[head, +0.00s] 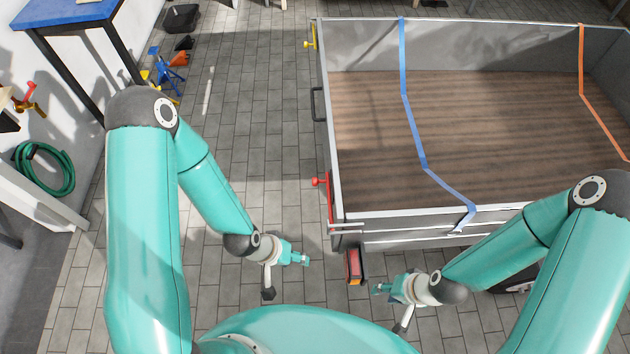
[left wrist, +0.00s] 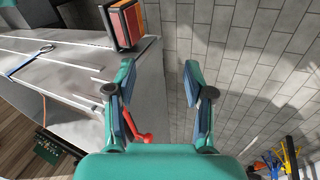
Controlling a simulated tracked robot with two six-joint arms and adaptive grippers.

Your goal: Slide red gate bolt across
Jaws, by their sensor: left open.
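The red gate bolt (head: 329,192) stands on the left side of the grey trailer near its front corner, its knob sticking out left. In the left wrist view the red bolt (left wrist: 134,135) shows beyond the left finger, partly hidden by the finger. My left gripper (head: 304,259) is open and empty, below and left of the bolt and apart from it; its spread fingers (left wrist: 158,75) show up close. My right gripper (head: 380,290) is below the trailer's front corner, apart from the bolt; its finger gap is too small to judge.
The trailer's metal rim (head: 333,150) and front gate lie beside the bolt. A red-orange tail light (head: 354,265) hangs between my grippers. A yellow bolt (head: 311,38) sits at the far corner. A blue strap (head: 404,75) crosses the bed.

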